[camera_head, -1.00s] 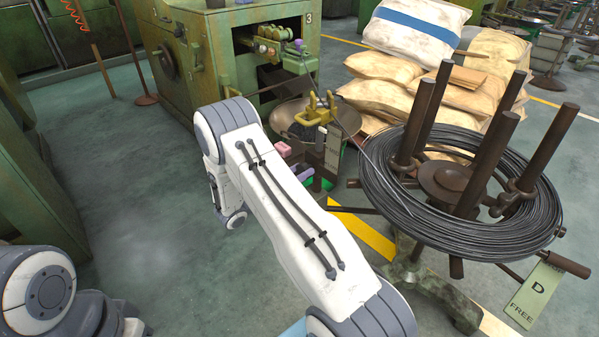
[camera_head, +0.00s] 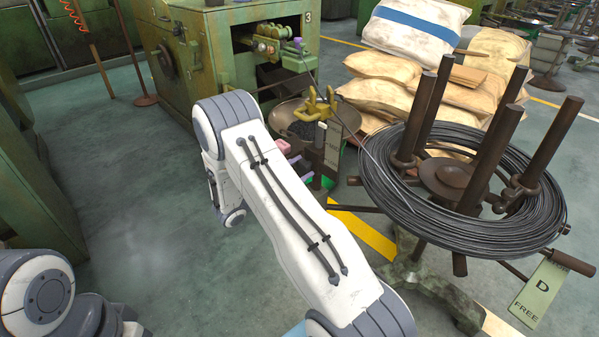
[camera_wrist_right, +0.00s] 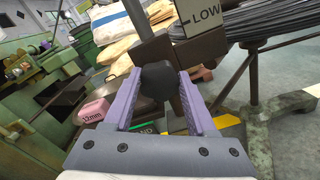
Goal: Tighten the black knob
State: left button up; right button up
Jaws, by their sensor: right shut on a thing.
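The black knob (camera_wrist_right: 158,80) sits between the two purple fingers of my right gripper (camera_wrist_right: 161,92) in the right wrist view. The fingers are shut on its sides. The knob is at a brown metal bracket (camera_wrist_right: 198,48) that carries a plate reading "LOW" (camera_wrist_right: 205,18). In the head view my right arm covers much of this spot; the purple gripper (camera_head: 302,168) shows only in part beside it, and I cannot make out the knob there. My left gripper is not in view.
A pink block marked "12mm" (camera_wrist_right: 93,111) is left of the gripper. A wire coil (camera_head: 378,190) on a stand with upright posts is to the right. A green machine (camera_head: 215,60) and stacked sacks (camera_head: 385,67) stand behind. Open floor (camera_head: 130,200) lies to the left.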

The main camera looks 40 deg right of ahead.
jog(key=m, duration=0.1)
jog(key=m+b, duration=0.2)
jog(key=shift+f+m, duration=0.25)
jog(key=shift+m, duration=0.15)
jog(key=m+b, duration=0.2)
jog(key=shift+f+m, duration=0.1)
jog(key=shift+m, duration=0.3)
jog(key=m+b, duration=0.3)
jog(key=shift+s+f, duration=0.1)
jog(key=shift+m+b, duration=1.3)
jog(key=shift+b, duration=0.2)
jog(key=shift+r, duration=0.2)
jog(key=o, duration=1.4)
jog(key=shift+a, duration=0.1)
